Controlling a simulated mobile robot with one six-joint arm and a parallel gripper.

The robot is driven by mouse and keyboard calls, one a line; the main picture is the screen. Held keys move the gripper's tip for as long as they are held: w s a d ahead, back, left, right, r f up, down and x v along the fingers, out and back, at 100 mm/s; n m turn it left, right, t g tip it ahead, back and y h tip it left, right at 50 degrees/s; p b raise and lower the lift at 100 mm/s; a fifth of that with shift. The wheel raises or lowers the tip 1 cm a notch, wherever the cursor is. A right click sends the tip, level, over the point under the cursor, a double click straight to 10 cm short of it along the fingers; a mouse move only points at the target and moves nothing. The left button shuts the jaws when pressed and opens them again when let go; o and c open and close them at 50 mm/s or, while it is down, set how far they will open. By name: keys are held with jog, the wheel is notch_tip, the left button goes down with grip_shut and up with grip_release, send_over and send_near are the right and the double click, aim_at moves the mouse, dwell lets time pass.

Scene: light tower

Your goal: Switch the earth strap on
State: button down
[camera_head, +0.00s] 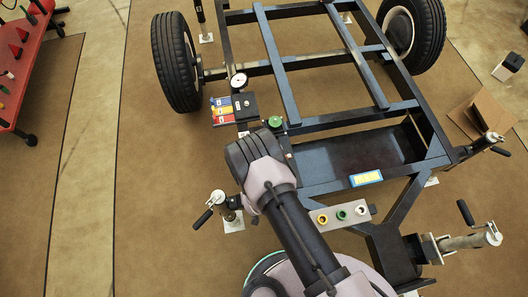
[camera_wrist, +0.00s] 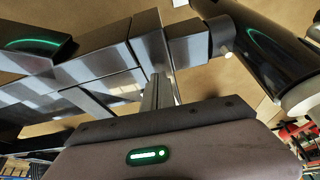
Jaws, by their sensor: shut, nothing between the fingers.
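No part can be told for sure as the earth strap or its switch. In the head view a small dark panel (camera_head: 236,106) with red, yellow and blue tags sits on the left side of the trailer frame. A green round knob (camera_head: 275,121) is just right of it. A plate with three coloured round fittings (camera_head: 342,213) is on the front of the frame. My gripper is hidden behind my wrist in the head view. In the wrist view my gripper (camera_wrist: 157,92) shows as narrow fingers, shut and empty, close to grey box-shaped metal parts (camera_wrist: 105,60).
The black trailer frame (camera_head: 287,82) fills the middle, with a wheel (camera_head: 174,62) at left. A round gauge (camera_head: 238,80) stands above the panel. Crank-handled jacks (camera_head: 224,207) stand at the corners. A cardboard box (camera_head: 482,116) lies at right. Open floor is at left.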

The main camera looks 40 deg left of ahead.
notch_tip(320, 180, up, 8)
jog(key=d+p, duration=0.1)
jog(key=p, duration=0.2)
jog(key=shift+s+d+r, duration=0.2)
jog(key=shift+s+d, duration=0.2)
jog(key=shift+s, duration=0.05)
